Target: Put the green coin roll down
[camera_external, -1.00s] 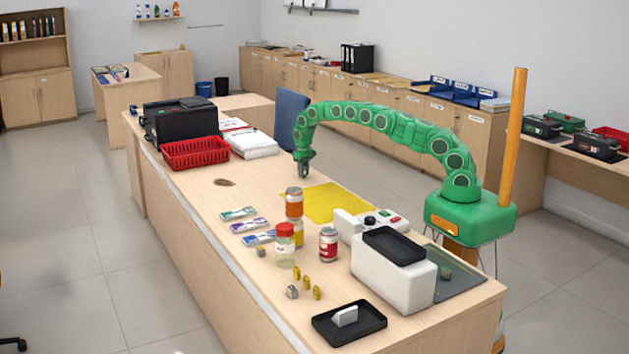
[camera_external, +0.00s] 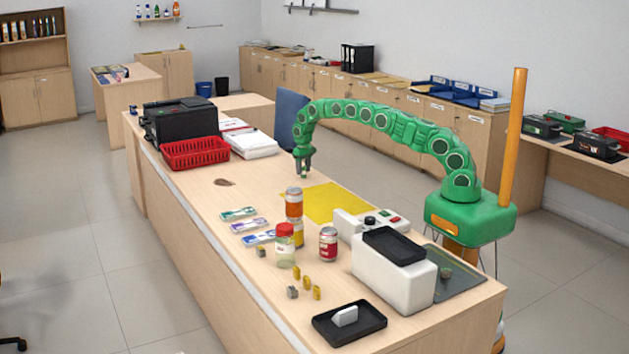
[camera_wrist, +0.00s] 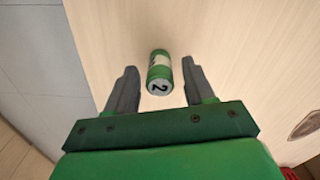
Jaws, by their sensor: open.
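The green coin roll (camera_wrist: 159,73) has a white band and a pale end marked "2". In the wrist view it lies between the two fingers of my gripper (camera_wrist: 155,88), with a gap on each side. My gripper (camera_external: 304,172) is open and low over the counter (camera_external: 262,190), behind the yellow mat (camera_external: 335,202). In the external view the roll is small and mostly hidden by the fingers. I cannot tell for sure whether its lower end touches the counter.
Stacked cans (camera_external: 294,204), a red-lidded jar (camera_external: 285,246) and another can (camera_external: 328,244) stand in front of the mat. A white machine (camera_external: 392,275) stands nearer. A red basket (camera_external: 195,153) and papers (camera_external: 253,146) are at the left. The counter around the brown oval (camera_external: 224,182) is clear.

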